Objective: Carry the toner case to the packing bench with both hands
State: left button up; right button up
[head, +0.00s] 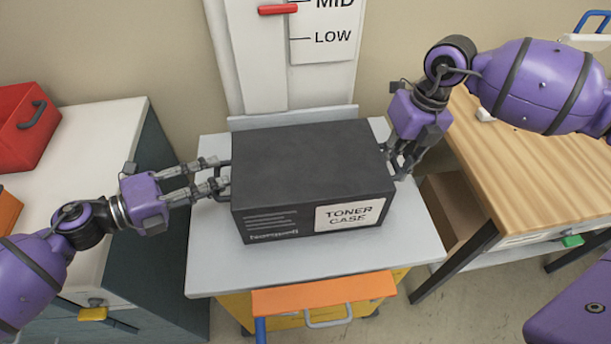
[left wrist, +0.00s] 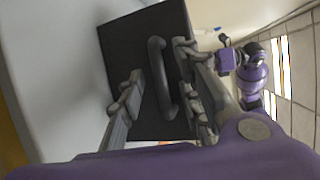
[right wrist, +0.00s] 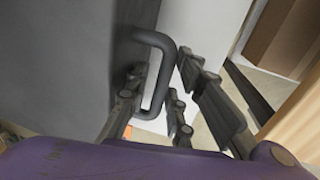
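The toner case (head: 310,165) is a dark box with a white label, resting on a light grey top (head: 215,265) in the middle of the head view. Each short end has a handle. My left gripper (head: 223,178) is at the left end. In the left wrist view its open fingers lie either side of the left handle (left wrist: 158,78), with gaps. My right gripper (head: 397,168) is at the right end. In the right wrist view its open fingers lie either side of the right handle (right wrist: 163,72), apart from it. The right handle is mostly hidden in the head view.
A wooden-topped bench (head: 500,150) stands at the right, with a brown box (head: 452,210) below its top. A white-topped cabinet (head: 85,160) stands at the left, with a red bin (head: 28,125). A white post with a level scale (head: 325,30) rises behind the case.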

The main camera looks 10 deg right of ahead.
jog(key=shift+c, duration=0.2)
pick_arm(q)
jog(key=c, duration=0.6)
pick_arm(e)
grip_shut()
pick_arm(q)
grip_shut()
jog(key=shift+r, duration=0.1)
pick_arm(e)
jog(key=shift+w+r, duration=0.1)
jog(key=shift+r, duration=0.1)
